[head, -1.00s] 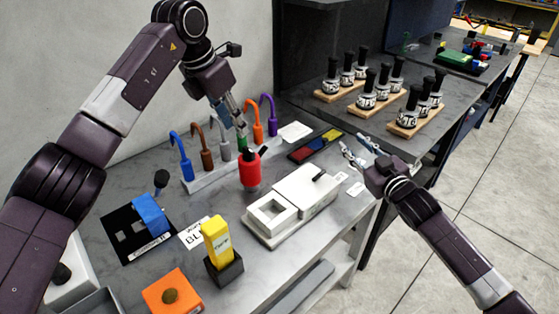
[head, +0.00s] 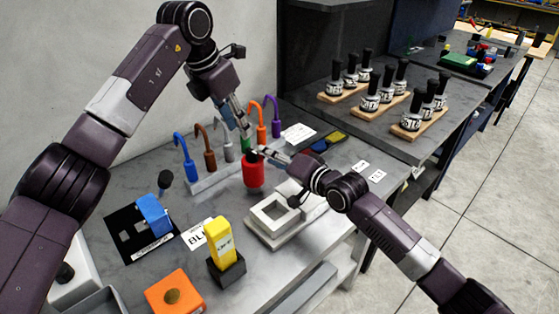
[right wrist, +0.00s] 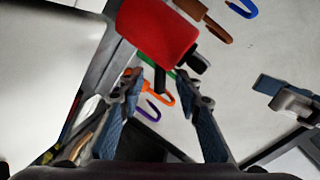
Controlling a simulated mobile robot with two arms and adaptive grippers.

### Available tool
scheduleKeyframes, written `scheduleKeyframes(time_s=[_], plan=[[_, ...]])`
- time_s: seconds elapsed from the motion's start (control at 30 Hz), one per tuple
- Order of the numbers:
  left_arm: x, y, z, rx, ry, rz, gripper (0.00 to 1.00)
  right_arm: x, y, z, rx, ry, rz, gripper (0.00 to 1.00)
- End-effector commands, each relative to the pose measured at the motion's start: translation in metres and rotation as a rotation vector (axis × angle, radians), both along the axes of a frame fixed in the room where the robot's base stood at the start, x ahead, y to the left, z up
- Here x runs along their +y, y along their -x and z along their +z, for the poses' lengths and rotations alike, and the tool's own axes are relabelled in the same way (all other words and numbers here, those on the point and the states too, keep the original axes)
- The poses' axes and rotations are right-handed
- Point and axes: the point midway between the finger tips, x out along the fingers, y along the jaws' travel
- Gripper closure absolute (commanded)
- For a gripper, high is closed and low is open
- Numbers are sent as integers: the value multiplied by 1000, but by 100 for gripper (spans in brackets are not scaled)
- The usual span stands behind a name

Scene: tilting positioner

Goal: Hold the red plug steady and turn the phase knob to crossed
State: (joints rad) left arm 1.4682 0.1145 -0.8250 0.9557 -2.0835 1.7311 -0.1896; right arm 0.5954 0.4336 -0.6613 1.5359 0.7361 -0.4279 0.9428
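The red plug (head: 253,172) stands upright on the bench in the head view, in front of the rack of coloured hooks. In the right wrist view the red plug (right wrist: 158,32) is at the top, with black parts sticking out at its end and side. I cannot tell which black part is the phase knob. My right gripper (head: 262,155) is at the plug's top; its two fingers (right wrist: 163,92) are apart, with the plug's black end just beyond them. My left gripper (head: 246,132) is just above and behind the plug, near a green hook; its grip is unclear.
The hook rack (head: 210,180) stands close behind the plug. A white fixture (head: 262,232) lies in front, partly under my right arm. A yellow block (head: 219,238), a blue block (head: 153,213) and an orange box (head: 174,295) occupy the front left.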

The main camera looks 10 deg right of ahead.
Motion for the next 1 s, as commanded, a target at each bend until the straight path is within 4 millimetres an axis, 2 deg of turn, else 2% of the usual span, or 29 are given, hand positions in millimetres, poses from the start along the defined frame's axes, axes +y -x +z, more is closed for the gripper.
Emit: scheduleKeyframes(time_s=[0.2, 0.6, 0.9, 1.0], plan=[[0, 0, 0, 0, 0, 0, 71, 12, -18, -5, -2, 1, 0, 68], [0, 0, 0, 0, 0, 0, 71, 16, -23, -6, -2, 2, 0, 68], [0, 0, 0, 0, 0, 0, 71, 15, -23, -7, 0, 4, 0, 100], [0, 0, 0, 0, 0, 0, 71, 16, -23, -7, 0, 4, 0, 100]])
